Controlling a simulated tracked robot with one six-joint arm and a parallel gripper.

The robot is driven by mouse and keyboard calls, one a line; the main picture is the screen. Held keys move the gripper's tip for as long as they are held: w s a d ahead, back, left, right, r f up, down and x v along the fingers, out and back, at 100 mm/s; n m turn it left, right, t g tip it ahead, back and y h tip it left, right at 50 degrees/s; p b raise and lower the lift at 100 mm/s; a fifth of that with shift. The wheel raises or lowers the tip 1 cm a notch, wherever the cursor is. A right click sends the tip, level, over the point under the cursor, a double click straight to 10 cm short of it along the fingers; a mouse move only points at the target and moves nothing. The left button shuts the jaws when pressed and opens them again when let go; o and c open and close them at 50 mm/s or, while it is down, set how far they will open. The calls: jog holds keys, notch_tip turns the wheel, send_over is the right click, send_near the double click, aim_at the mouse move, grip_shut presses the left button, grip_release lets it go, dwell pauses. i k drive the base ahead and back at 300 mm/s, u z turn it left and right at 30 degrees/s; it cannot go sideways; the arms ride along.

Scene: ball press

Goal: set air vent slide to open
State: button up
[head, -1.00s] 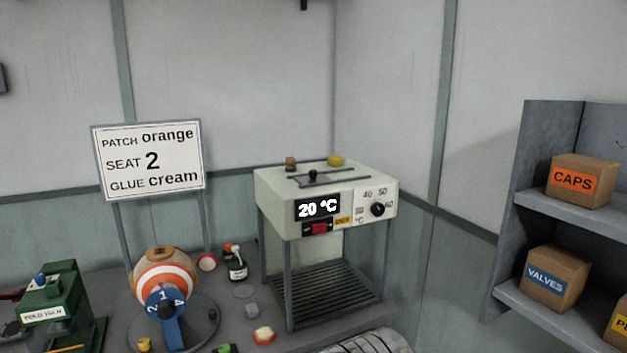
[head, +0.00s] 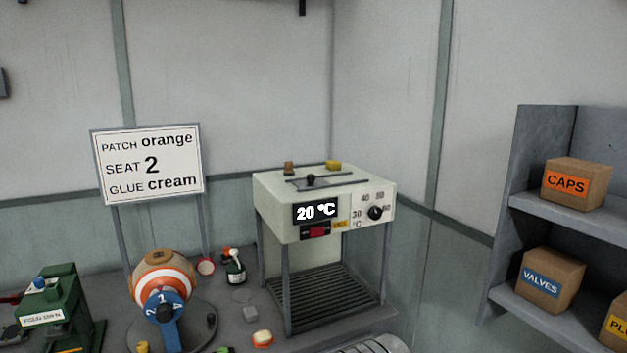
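The air vent slide is a black knob (head: 311,180) on a dark slotted plate (head: 328,180) on top of the cream heater box (head: 275,196). The knob sits left of the middle of the slot. Any open or shut marks beside it are too small to read. The box front has a display (head: 316,211) reading 20 °C, a red switch (head: 317,232) and a black dial (head: 375,213) with numbers around it. My gripper is not in view.
A brown piece (head: 289,168) and a yellow piece (head: 333,165) stand on the box top behind the slot. A striped ball (head: 163,272), a green press (head: 58,305) and a sign (head: 150,165) are to the left. A shelf (head: 560,214) with cartons is at right.

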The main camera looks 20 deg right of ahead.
aim_at(312, 180)
jog(key=z, duration=0.25)
jog(key=k, duration=0.65)
jog(key=z, duration=0.55)
jog(key=k, duration=0.65)
jog(key=z, duration=0.1)
jog(key=i, duration=1.1)
jog(key=u, duration=0.9)
jog(key=i, duration=1)
jog(key=u, duration=0.6)
